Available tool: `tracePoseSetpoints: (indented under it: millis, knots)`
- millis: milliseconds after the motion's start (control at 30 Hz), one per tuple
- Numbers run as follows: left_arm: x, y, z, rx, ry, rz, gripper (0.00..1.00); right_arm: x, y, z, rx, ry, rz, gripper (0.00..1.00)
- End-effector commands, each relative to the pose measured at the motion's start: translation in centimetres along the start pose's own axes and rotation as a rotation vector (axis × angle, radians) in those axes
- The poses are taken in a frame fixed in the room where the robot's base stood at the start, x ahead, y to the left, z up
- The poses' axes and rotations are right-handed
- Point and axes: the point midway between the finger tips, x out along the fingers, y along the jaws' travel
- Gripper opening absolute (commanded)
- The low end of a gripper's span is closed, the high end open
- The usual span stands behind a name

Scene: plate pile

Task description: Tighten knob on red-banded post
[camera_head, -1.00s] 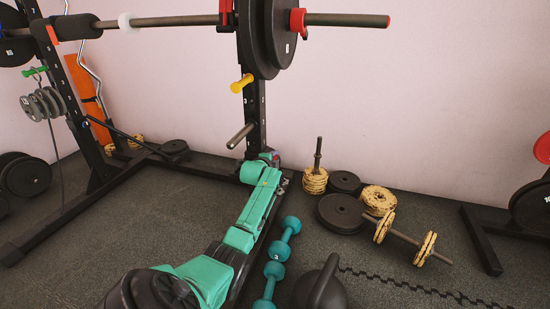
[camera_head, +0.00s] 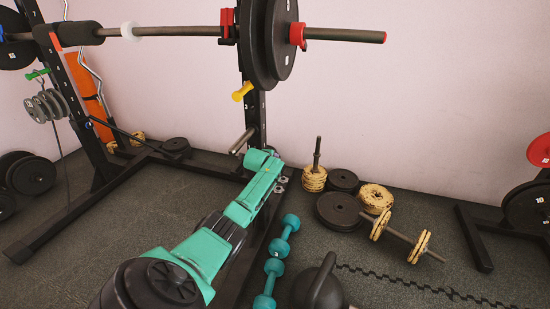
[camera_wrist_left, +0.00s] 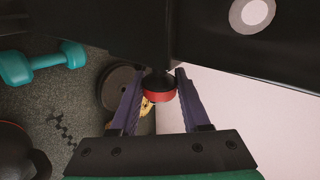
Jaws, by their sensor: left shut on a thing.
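In the left wrist view, a red knob (camera_wrist_left: 159,91) with a dark top sits between the two dark purple fingers of my left gripper (camera_wrist_left: 160,76), beside a black beam. The gripper is shut on this knob. In the head view, my green left arm reaches to the lower part of the black rack post (camera_head: 256,115); its fingers and the knob are hidden behind the wrist. This post carries a red bracket (camera_head: 227,20) near the top and a yellow pin (camera_head: 243,91). My right gripper is not in view.
A loaded barbell (camera_head: 340,35) rests across the rack above my arm. Teal dumbbells (camera_head: 274,268) and a black kettlebell (camera_head: 319,287) lie right of the arm. Plates (camera_head: 339,211) and a wooden-plated dumbbell (camera_head: 404,240) lie farther right. Open floor (camera_head: 130,235) is at the left.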

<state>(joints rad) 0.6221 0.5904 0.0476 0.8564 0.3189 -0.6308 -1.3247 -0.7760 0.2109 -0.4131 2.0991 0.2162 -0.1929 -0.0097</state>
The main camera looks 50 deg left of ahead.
Motion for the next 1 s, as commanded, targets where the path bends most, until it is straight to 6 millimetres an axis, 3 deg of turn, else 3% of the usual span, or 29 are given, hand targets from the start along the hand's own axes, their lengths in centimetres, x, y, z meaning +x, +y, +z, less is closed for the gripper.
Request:
tracePoseSetpoints:
  millis: [300, 767, 800, 867, 1000]
  knots:
    - [0.12, 0.41, 0.03, -0.004, -0.011, 0.121, 0.00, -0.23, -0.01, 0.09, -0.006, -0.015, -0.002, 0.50]
    - [0.13, 0.47, -0.01, -0.002, -0.012, 0.138, 0.00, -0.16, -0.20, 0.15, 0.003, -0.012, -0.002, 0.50]
    - [0.13, 0.47, -0.01, -0.002, -0.012, 0.138, 0.50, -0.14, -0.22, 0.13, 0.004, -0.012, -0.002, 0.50]
    - [0.13, 0.46, -0.02, -0.002, -0.012, 0.137, 0.73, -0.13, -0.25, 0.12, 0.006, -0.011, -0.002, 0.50]
    - [0.10, 0.27, -0.02, -0.002, -0.012, 0.133, 0.76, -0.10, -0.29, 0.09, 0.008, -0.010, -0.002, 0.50]
